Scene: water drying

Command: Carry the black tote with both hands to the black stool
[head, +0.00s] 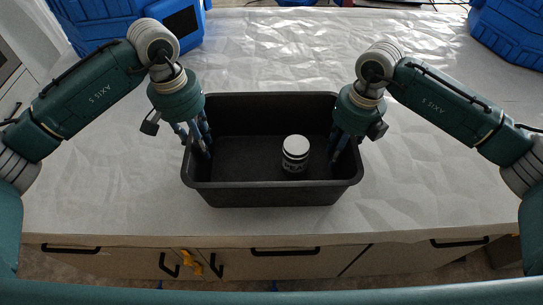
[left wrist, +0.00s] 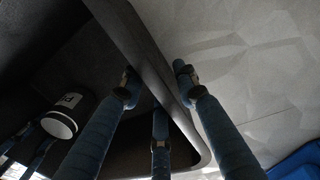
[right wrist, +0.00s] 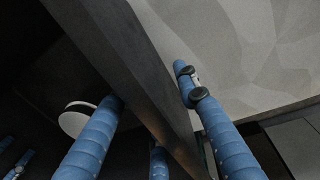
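The black tote (head: 265,195) stands on the white-covered table near its front edge, upright and open at the top. A white-capped jar (head: 295,153) with a dark label stands inside, right of the middle. My left gripper (head: 200,142) straddles the tote's left wall; the left wrist view shows its blue fingers (left wrist: 157,82) on both sides of the rim (left wrist: 145,50). My right gripper (head: 347,143) straddles the right wall in the same way, its fingers (right wrist: 148,85) around the rim (right wrist: 110,45). Both look open, with small gaps to the wall. The black stool is not in view.
Blue crates stand at the back left (head: 120,22) and back right (head: 510,32) of the table (head: 275,60). The table around the tote is clear. Drawers and cupboard doors with black handles (head: 285,252) lie below the front edge.

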